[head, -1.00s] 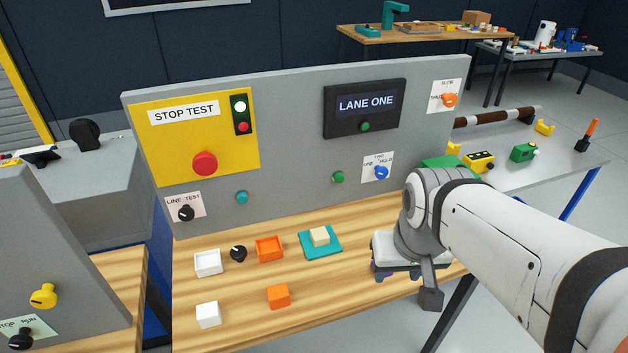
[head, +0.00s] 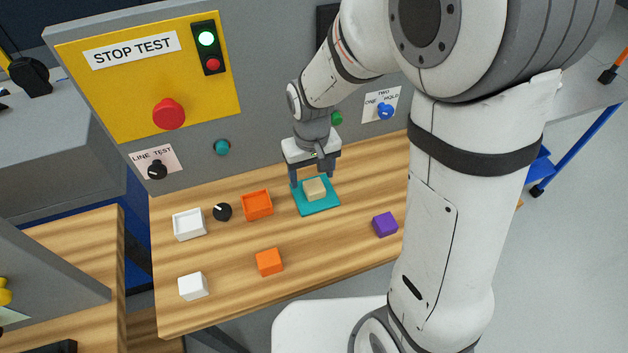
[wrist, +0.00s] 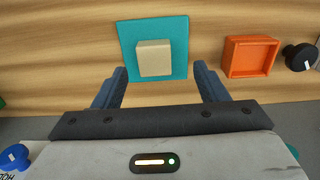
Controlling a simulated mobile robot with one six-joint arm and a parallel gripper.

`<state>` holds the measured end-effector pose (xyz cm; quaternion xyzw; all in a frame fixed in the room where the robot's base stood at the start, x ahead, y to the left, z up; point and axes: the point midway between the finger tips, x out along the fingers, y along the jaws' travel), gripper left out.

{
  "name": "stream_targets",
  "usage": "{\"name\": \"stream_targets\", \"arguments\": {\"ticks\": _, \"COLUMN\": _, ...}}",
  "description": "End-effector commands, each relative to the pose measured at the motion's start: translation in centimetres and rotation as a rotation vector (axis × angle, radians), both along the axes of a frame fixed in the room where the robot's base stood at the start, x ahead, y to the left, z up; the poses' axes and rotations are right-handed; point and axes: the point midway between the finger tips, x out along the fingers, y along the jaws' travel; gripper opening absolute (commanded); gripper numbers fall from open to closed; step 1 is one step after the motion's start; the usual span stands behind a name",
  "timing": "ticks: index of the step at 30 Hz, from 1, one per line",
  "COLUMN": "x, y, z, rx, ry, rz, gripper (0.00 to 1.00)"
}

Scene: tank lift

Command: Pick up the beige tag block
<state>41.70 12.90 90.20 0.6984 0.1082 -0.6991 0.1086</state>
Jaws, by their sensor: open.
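The beige tag block (head: 314,189) sits on a flat teal pad (head: 323,208) on the wooden bench. My gripper (head: 312,180) is open and points down just above the pad, a little behind the block in the head view. In the wrist view the block (wrist: 153,58) lies on the teal pad (wrist: 180,30), beyond the fingertips and between their lines. The open, empty fingers (wrist: 160,78) show no contact with the block.
An orange tray (head: 257,205), a black knob (head: 222,212) and a white tray (head: 189,224) stand left of the pad. An orange cube (head: 269,262), a white cube (head: 193,286) and a purple cube (head: 385,224) lie nearer. The grey panel (head: 262,130) rises behind.

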Motion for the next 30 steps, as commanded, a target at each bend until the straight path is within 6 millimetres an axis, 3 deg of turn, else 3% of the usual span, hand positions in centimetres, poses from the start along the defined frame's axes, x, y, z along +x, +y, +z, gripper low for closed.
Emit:
{"name": "stream_targets", "arguments": {"ticks": 12, "x": 0.6, "y": -0.9, "z": -5.3, "rx": -0.001, "ry": 0.002, "rz": -0.02, "gripper": 0.66}}
{"name": "stream_targets", "arguments": {"ticks": 21, "x": 0.7, "y": -1.0, "z": -5.6, "rx": 0.001, "ry": -0.002, "rz": -0.023, "gripper": 0.66}}
{"name": "stream_targets", "arguments": {"ticks": 30, "x": 0.7, "y": -1.0, "z": -5.6, "rx": 0.001, "ry": -0.002, "rz": -0.023, "gripper": 0.41}}
